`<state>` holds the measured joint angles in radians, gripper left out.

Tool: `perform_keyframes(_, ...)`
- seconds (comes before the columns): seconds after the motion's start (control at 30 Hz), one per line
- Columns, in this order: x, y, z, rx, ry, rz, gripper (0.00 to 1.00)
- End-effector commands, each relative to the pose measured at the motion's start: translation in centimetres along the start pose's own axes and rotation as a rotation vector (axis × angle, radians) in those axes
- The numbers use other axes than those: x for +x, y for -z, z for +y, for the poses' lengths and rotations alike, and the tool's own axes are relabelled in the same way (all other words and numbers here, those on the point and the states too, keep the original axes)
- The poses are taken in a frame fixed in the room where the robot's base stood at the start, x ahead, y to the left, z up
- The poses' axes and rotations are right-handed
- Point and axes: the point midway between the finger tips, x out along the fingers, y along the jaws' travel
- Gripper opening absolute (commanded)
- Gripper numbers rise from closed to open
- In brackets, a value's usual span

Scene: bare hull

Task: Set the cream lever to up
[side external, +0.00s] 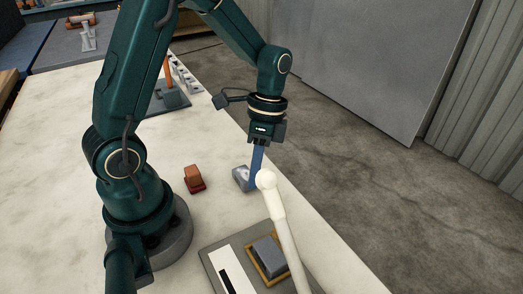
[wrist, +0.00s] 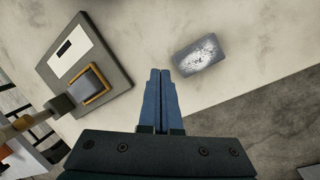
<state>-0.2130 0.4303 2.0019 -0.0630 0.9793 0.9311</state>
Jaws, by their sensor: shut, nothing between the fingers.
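My gripper (side external: 256,184), with blue fingers, points down behind the knob in the side view. Its fingers (wrist: 160,72) are shut and empty. The lever's foot is not clearly visible.
A grey block with a whitish top (side external: 241,178) lies close beside my fingertips; it also shows in the wrist view (wrist: 200,54). A red-brown block (side external: 194,179) sits to its left. A stand with an orange post (side external: 168,72) is farther back. The table's edge runs along the right.

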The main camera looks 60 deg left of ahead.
Motion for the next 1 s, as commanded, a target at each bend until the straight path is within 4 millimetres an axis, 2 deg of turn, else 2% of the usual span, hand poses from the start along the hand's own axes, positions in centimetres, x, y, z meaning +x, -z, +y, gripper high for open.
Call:
perform_keyframes(0.03,-0.5,0.7,-0.8,0.085,0.075,0.014,0.00)
perform_keyframes(0.13,-1.1,1.2,-3.0,0.199,0.201,0.027,0.00)
perform_keyframes(0.37,-3.3,1.5,-9.2,0.429,0.504,0.018,0.00)
perform_keyframes(0.53,-7.2,2.5,-14.5,0.705,0.821,-0.025,0.00)
perform_keyframes(0.6,-9.8,3.4,-16.4,0.873,0.989,-0.062,0.00)
perform_keyframes(0.67,-12.2,4.3,-17.4,1.041,1.140,-0.104,0.00)
perform_keyframes(0.73,-14.7,5.5,-17.8,1.249,1.303,-0.161,0.00)
perform_keyframes(0.83,-17.5,7.2,-16.6,1.563,1.510,-0.245,0.00)
perform_keyframes(0.9,-18.7,8.1,-14.9,1.794,1.634,-0.301,0.00)
perform_keyframes(1.0,-19.0,8.6,-11.6,2.135,1.775,-0.362,0.00)
